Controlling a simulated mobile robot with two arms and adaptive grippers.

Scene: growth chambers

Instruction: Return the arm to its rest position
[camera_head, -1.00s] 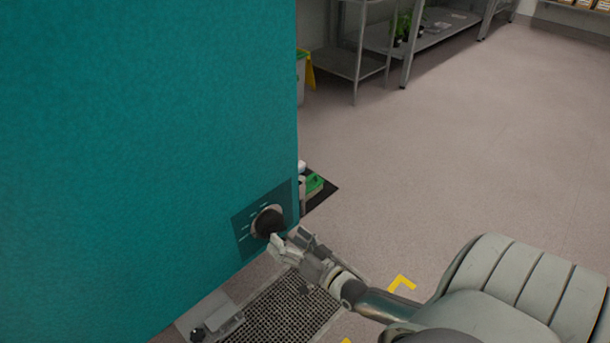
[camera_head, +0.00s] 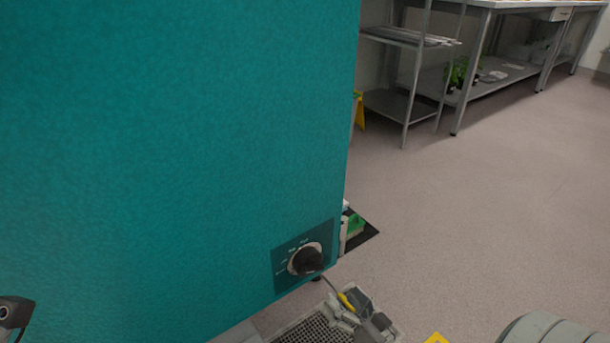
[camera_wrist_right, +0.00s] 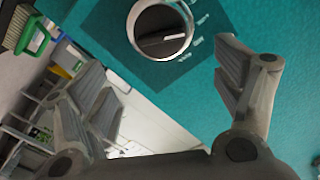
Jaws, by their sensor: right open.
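My right gripper (camera_head: 352,308) is at the bottom of the head view, below and to the right of a black dial (camera_head: 308,261) on the teal cabinet (camera_head: 180,150). In the right wrist view the gripper (camera_wrist_right: 168,85) has its two fingers wide apart with nothing between them. The dial (camera_wrist_right: 163,33) shows ahead of the fingers there, with a gap and no contact visible. A dark grey part (camera_head: 15,312), perhaps of my left arm, shows at the lower left edge of the head view; its fingers cannot be made out.
The cabinet fills the left side. A floor grate (camera_head: 315,330) lies under my right gripper. A green brush (camera_head: 355,224) is behind the cabinet's right corner. A metal shelf rack (camera_head: 392,103) and a long bench (camera_head: 510,73) stand at the back.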

